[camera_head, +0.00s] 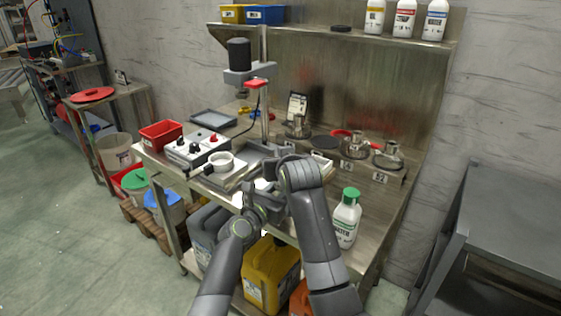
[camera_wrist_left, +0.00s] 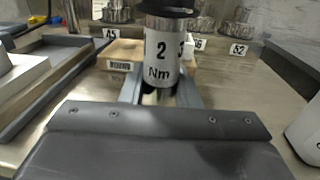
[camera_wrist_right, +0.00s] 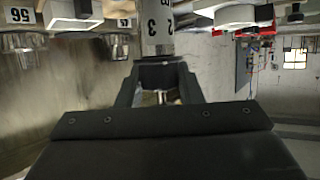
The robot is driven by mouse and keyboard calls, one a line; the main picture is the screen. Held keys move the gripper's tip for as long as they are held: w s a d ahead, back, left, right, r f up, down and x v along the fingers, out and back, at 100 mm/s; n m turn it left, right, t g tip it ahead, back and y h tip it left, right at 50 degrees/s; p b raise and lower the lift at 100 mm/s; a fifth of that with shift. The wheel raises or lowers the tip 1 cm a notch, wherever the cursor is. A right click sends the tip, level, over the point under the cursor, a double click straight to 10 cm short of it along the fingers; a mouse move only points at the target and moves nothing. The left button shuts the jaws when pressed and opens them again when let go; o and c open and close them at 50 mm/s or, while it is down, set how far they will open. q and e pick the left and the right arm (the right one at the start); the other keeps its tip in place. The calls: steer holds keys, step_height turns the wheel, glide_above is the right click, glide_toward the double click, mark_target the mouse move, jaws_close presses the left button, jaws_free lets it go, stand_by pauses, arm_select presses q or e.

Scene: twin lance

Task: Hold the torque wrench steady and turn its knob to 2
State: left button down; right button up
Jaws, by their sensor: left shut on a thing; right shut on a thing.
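The torque wrench shows in the left wrist view as a silver sleeve (camera_wrist_left: 162,50) printed 2, 3 and "Nm", standing roughly upright, with the 2 near the middle. My left gripper (camera_wrist_left: 160,92) is shut on the wrench's lower part. The black knob (camera_wrist_right: 160,72) shows in the right wrist view, which looks upside down. My right gripper (camera_wrist_right: 160,92) is shut on the knob, and the numbered sleeve adjoins it. In the head view my left gripper (camera_head: 264,198) is below my right gripper (camera_head: 274,168), and the arms mostly hide the wrench. The pointer mark cannot be made out.
A steel workbench (camera_head: 300,215) holds a white bottle with a green cap (camera_head: 346,218), a control box (camera_head: 196,148), a red bin (camera_head: 160,134) and several metal pieces at the back.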

steer(key=shift+f+m+h, duration=0.1)
steer(key=shift+m+h, duration=0.5)
steer(key=shift+h, duration=0.2)
steer(key=o, duration=1)
step_height(320, 180, up, 10)
steer(key=shift+r, duration=0.1)
